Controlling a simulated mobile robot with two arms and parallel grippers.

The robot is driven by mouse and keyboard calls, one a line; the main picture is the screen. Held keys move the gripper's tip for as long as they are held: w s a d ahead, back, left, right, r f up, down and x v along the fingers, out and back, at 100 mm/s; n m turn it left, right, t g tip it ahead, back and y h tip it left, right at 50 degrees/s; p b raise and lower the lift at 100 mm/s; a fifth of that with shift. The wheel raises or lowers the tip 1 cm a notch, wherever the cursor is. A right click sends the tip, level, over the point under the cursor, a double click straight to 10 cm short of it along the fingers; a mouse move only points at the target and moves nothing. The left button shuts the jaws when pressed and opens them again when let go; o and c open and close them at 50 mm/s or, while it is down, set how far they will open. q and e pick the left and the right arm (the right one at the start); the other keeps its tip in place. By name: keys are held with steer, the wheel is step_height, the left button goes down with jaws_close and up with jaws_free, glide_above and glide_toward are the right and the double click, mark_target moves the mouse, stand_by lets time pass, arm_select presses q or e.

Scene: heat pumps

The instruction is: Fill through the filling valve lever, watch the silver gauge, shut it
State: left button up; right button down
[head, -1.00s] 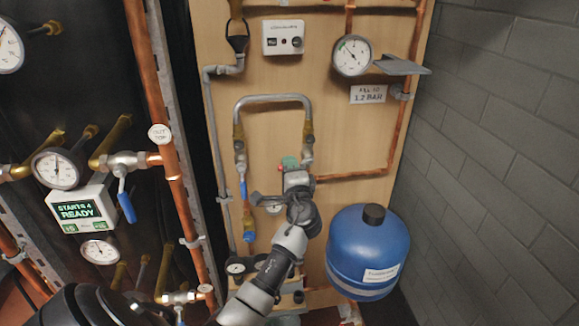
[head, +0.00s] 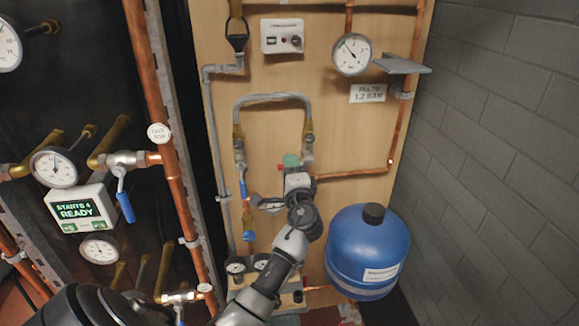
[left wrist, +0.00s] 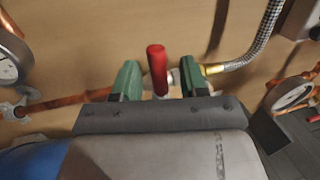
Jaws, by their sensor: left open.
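My left gripper (head: 291,163) is open, with green fingertips, at the middle of the wooden board in the head view. In the left wrist view, a red lever (left wrist: 157,70) stands upright between the two separated fingertips (left wrist: 160,82). I cannot tell whether either finger touches it. In the head view only a small red bit shows beside the fingertips; my gripper hides the rest of that valve. The silver gauge (head: 352,55) is at the upper right of the board, its needle pointing up-left. A sign (head: 368,93) under it reads "FILL TO 1.2 BAR". My right gripper is out of view.
A blue tank (head: 368,250) stands right of my left arm. A blue-handled valve (head: 243,188) hangs left of the gripper, below a grey looped pipe (head: 272,98). A grey shelf (head: 402,66) juts out beside the silver gauge. A grey block wall closes the right side.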

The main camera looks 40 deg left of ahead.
arm_select(q)
steer(key=b+v, duration=0.2)
steer(key=v, duration=0.7)
steer(key=shift+s+d, duration=0.25)
steer(key=shift+d, duration=0.05)
steer(key=shift+f, duration=0.1)
stand_by(1.4)
